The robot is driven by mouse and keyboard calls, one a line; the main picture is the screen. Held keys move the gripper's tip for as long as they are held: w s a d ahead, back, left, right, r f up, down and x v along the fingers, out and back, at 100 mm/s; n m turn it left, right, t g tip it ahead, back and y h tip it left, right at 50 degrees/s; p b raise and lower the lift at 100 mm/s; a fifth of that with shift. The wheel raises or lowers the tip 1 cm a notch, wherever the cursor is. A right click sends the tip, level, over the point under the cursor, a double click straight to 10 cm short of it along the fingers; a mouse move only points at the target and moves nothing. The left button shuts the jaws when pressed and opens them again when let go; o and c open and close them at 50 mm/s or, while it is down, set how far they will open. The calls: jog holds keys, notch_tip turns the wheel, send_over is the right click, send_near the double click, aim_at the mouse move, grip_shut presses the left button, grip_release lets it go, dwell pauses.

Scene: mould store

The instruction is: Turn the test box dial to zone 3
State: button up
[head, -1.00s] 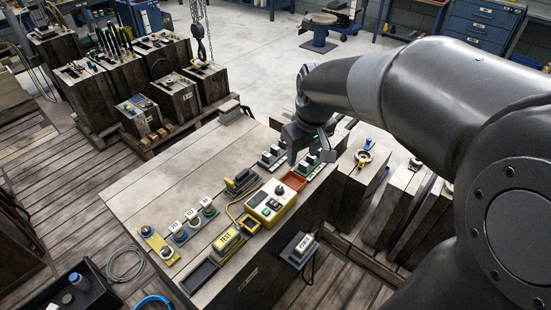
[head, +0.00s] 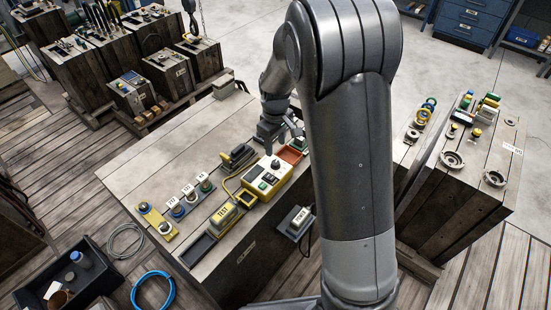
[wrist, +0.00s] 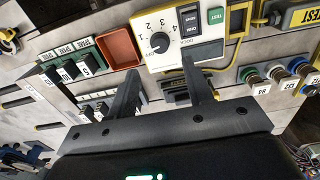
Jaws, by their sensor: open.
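The test box (head: 256,194) is yellow with a pale top and stands on the wooden bench. Its black dial (wrist: 159,43) shows in the wrist view, with the numbers 1 to 4 printed around it; its exact setting is too small to read surely. The dial also shows in the head view (head: 275,165). My gripper (head: 284,143) is open and empty, above the bench just beyond the box. In the wrist view its two fingers (wrist: 166,84) are apart, pointing towards the box, with the dial ahead of the gap, near the left finger's side.
A red tray (wrist: 123,47) sits beside the box, with labelled green blocks (wrist: 86,65) past it. A yellow-framed tester (head: 224,215) and several coloured plugs (head: 190,197) are on the bench. A small device (head: 299,221) hangs on the bench's side.

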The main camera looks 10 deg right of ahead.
aim_at(276, 162)
notch_tip(276, 162, down, 8)
jog(key=shift+r, duration=0.2)
jog(key=shift+c, duration=0.4)
jog(key=c, duration=0.9)
